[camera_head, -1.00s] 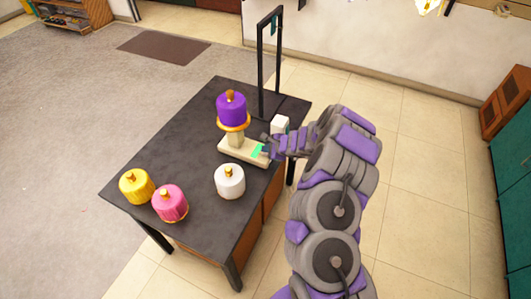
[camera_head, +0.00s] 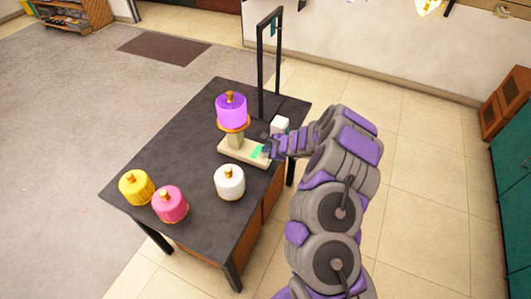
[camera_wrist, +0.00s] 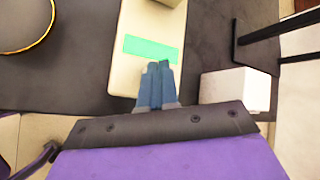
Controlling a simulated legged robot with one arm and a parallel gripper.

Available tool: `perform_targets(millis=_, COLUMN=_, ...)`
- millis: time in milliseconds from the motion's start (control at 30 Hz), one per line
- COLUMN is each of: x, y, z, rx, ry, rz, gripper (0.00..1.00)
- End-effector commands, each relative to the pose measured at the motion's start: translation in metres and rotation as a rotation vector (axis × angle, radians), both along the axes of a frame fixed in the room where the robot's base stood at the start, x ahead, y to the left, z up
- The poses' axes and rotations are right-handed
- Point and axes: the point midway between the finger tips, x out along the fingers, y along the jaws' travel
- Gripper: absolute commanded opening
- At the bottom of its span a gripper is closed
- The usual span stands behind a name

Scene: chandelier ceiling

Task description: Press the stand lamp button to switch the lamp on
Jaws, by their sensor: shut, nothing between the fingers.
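The stand lamp (camera_head: 231,112) stands upright on the dark table, with a purple shade that looks bright and lit. Its cream base (camera_head: 236,150) carries a flat green button (camera_head: 257,152) at its right end. In the wrist view the green button (camera_wrist: 151,49) lies across the cream base (camera_wrist: 130,82). My gripper (camera_head: 267,150) is at the right end of the base, beside the button. In the wrist view its fingertips (camera_wrist: 158,66) are shut together, empty, at the button's near edge. I cannot tell whether they touch it.
On the dark table (camera_head: 190,140), yellow (camera_head: 136,187), pink (camera_head: 170,204) and white (camera_head: 229,182) shades stand toward the front. A white block (camera_head: 279,125) sits close behind my gripper. A black frame (camera_head: 260,70) rises at the table's back.

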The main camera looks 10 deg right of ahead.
Motion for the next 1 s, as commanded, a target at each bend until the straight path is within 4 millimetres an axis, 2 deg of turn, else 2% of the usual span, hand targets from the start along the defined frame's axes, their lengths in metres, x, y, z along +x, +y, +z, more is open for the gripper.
perform_targets(millis=167, x=0.0, y=0.0, z=0.009, rx=0.0, ry=-0.002, rz=0.001, gripper=0.0)
perform_targets(millis=700, x=0.0, y=0.0, z=0.058, rx=0.0, ry=-0.001, rz=-0.001, gripper=0.0)
perform_targets(millis=1000, x=0.0, y=0.0, z=0.06, rx=-0.001, ry=0.0, rz=0.001, gripper=0.0)
